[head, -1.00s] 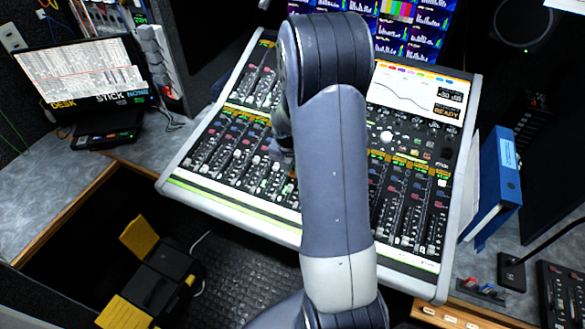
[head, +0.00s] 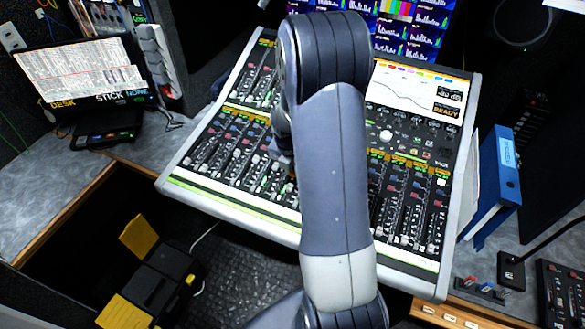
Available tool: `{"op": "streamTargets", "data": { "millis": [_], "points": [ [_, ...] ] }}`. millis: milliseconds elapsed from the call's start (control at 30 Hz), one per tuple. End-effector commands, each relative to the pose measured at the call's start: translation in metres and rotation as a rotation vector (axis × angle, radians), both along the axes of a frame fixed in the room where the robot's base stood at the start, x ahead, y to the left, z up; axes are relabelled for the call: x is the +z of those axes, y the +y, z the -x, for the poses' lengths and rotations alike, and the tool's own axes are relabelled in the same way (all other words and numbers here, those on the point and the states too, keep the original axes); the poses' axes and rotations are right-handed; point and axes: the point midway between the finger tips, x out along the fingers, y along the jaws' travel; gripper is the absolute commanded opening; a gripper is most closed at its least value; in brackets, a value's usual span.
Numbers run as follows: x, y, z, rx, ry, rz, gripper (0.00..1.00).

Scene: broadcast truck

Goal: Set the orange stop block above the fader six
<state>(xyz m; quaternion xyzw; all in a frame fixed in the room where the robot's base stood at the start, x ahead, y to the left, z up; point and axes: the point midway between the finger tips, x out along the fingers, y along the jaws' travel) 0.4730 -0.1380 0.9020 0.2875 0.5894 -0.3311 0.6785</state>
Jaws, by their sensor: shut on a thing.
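The mixing console (head: 455,215) stands tilted in the middle, with rows of faders in left and right banks. My gripper (head: 284,157) shows only in part, low over the left fader bank (head: 225,160), beside my arm. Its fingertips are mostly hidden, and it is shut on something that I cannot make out. The orange stop block is not visible; the hold fits it being in the jaws. I cannot tell which fader is number six, as the labels are too small and my arm covers the middle of the console.
A small holder with red and blue pieces (head: 486,290) sits at the lower right, near a black box with a gooseneck (head: 511,272). A blue binder (head: 499,190) stands right of the console. A laptop (head: 85,75) is at left, and a black-and-yellow case (head: 160,285) lies below.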

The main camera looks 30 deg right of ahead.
Motion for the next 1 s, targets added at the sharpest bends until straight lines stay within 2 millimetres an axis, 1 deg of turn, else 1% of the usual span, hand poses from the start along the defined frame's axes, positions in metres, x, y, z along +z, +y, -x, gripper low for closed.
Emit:
{"op": "streamTargets", "data": {
  "millis": [733,1000],
  "points": [
    [-0.0001,-0.0001,-0.0001,0.0,0.0,0.0,0.0],
    [-0.0053,-0.0006,-0.0005,0.0,0.0,0.0,0.0]
  ]
}}
